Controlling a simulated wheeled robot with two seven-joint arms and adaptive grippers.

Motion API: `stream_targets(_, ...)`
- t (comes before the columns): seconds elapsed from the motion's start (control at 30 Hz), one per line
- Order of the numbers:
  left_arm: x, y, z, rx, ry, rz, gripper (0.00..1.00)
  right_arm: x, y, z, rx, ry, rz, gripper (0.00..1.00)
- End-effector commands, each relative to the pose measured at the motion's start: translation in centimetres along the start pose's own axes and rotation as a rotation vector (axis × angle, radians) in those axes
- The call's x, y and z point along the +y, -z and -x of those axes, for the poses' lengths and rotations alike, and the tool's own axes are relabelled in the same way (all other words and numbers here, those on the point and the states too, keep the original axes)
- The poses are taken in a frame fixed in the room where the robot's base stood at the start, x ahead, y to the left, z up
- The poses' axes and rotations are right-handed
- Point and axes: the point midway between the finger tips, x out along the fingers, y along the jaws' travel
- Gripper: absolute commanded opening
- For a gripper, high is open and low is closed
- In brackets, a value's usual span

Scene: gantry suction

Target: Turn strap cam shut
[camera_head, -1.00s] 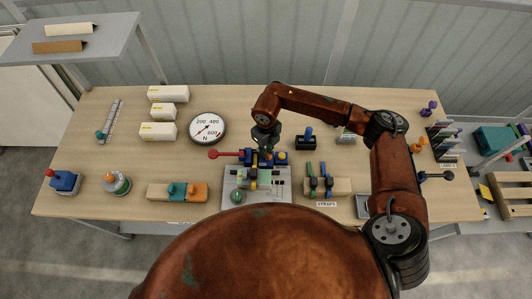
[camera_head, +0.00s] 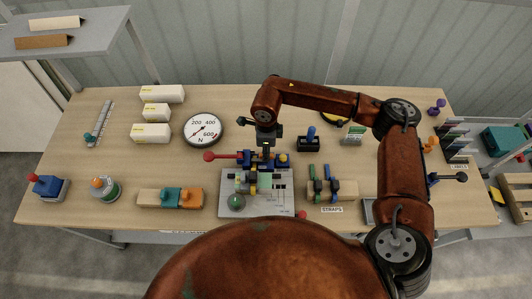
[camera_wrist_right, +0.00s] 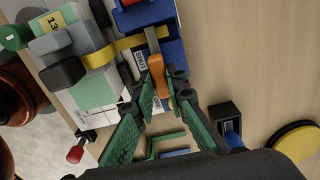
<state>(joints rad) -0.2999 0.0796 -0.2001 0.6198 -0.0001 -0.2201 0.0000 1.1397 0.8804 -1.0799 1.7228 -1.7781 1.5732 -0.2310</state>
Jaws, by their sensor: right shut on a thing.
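The clamping fixture (camera_head: 282,205) stands at the bench's front middle, with blue blocks and a yellow strap (camera_wrist_right: 128,46) running across it in the right wrist view. A small orange lever (camera_wrist_right: 156,73), which looks like the strap cam's handle, stands beside a blue block with a label. My right gripper (camera_wrist_right: 158,88) has its green fingertips closed about this lever; in the head view the gripper (camera_head: 268,146) comes down over the fixture's back. The contact is partly hidden by the fingers. My left gripper is not in view.
A red-knobbed rod (camera_head: 209,156) sticks out left of the fixture. A round gauge (camera_head: 203,130) and white boxes (camera_head: 151,133) lie to the left. The strap stand (camera_head: 345,189) is close on the right. A black holder with a blue peg (camera_head: 309,140) stands behind right.

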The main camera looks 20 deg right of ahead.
Motion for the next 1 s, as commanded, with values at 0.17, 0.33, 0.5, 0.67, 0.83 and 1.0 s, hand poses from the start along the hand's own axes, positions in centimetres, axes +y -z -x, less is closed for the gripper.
stream_targets(0.17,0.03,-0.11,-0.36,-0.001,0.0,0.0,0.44,-0.08,-0.02,0.04,-0.001,0.002,0.035,0.0)
stream_targets(0.33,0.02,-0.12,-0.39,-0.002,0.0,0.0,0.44,-0.08,-0.02,0.09,-0.001,0.002,0.045,0.0)
stream_targets(0.5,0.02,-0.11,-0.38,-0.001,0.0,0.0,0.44,-0.08,-0.02,0.11,-0.001,0.002,0.046,0.0)
stream_targets(0.67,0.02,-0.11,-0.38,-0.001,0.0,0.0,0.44,-0.08,-0.03,0.12,-0.001,0.002,0.046,0.15)
stream_targets(0.83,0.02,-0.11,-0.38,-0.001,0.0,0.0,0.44,-0.06,-0.02,0.08,-0.001,0.002,0.045,0.27)
stream_targets(1.0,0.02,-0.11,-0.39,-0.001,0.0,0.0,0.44,-0.03,-0.01,0.04,0.0,0.001,0.045,0.3)
